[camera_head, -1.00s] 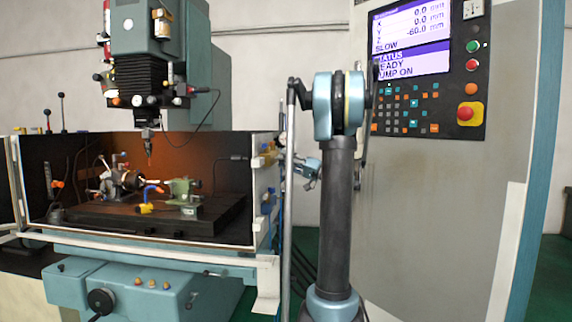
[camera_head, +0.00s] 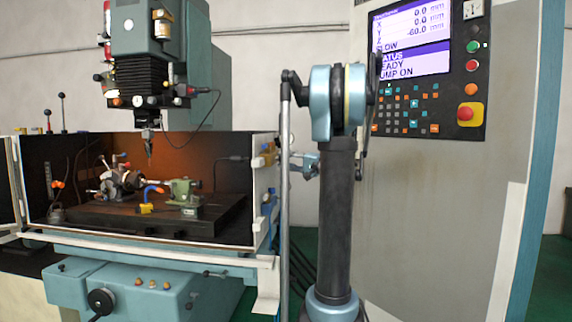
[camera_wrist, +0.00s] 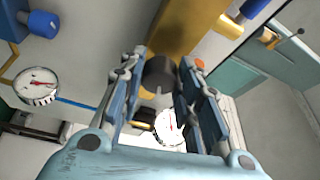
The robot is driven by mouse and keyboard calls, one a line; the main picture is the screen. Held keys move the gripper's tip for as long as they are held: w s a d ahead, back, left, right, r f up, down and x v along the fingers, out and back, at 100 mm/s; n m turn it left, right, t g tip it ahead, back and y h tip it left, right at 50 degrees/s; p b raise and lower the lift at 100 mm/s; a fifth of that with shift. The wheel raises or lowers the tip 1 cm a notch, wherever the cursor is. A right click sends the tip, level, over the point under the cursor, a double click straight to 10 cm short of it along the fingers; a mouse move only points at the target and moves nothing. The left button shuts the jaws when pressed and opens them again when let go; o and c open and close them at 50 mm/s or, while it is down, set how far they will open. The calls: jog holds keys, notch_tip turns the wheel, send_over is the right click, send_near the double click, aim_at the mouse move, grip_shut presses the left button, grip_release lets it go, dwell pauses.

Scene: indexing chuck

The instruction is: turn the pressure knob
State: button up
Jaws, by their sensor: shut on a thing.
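The dark round pressure knob (camera_wrist: 157,76) shows in the wrist view, in front of a brass-coloured body (camera_wrist: 190,28). My gripper (camera_wrist: 162,82) has a blue-grey finger on each side of the knob and is shut on it. A round white gauge with a red needle (camera_wrist: 171,126) shows between the fingers, partly hidden by them. In the head view the knob and fingertips cannot be made out; my arm stands in front of the tank's right wall.
A second white gauge (camera_wrist: 37,84) and a blue part (camera_wrist: 44,23) lie left in the wrist view. An orange part (camera_wrist: 199,63) is close to the right finger. The head view shows the machine tank (camera_head: 256,215) and control panel (camera_head: 450,95).

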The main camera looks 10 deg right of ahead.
jog(key=shift+r+m+g+h, duration=0.1)
jog(key=shift+m+g+h, duration=0.4)
jog(key=shift+m, duration=1.15)
jog(key=shift+m+g+h, duration=0.3)
jog(key=shift+m+h, duration=0.3)
jog(key=shift+m, duration=1.05)
jog(key=o, duration=1.1)
jog(key=shift+w, duration=0.1)
jog(key=shift+c, duration=0.2)
jog(key=shift+d, duration=0.1)
jog(key=v, duration=1.2)
